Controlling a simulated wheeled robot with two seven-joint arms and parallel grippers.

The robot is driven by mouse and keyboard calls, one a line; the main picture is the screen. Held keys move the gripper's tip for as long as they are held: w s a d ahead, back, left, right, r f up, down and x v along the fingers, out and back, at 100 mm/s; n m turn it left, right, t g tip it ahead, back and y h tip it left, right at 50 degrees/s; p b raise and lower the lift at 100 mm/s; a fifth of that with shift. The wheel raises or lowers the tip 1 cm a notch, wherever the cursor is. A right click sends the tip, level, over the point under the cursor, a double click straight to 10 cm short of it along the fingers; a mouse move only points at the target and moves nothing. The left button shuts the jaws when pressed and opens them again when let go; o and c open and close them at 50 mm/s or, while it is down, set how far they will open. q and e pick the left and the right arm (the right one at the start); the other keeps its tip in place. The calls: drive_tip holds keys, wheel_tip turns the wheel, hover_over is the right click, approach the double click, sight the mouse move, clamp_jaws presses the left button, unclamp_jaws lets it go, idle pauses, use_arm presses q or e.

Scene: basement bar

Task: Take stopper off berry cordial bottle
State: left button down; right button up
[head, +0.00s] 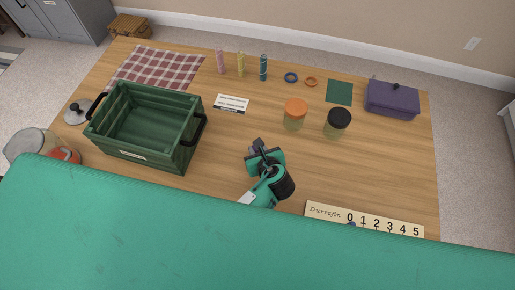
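One gripper (256,148), seemingly my right one, is over the middle of the table, with its arm mostly hidden behind a large teal surface. I cannot tell whether its fingers are open or shut. A small dark purplish thing (254,151) shows at its fingers; it may be part of the berry cordial bottle, but too little shows to tell. No bottle with a stopper can be made out for certain. My other gripper is not in view.
A green crate (187,150) stands at left, with a checkered cloth (170,66) behind. An orange-lidded jar (294,116), a black-lidded jar (337,124) and a purple box (391,99) stand right. A number board (330,212) lies near front. The teal surface covers the table's front.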

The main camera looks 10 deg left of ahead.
use_arm(q)
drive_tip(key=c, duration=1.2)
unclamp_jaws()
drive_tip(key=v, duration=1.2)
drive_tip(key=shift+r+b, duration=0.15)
drive_tip(key=shift+b, duration=0.15)
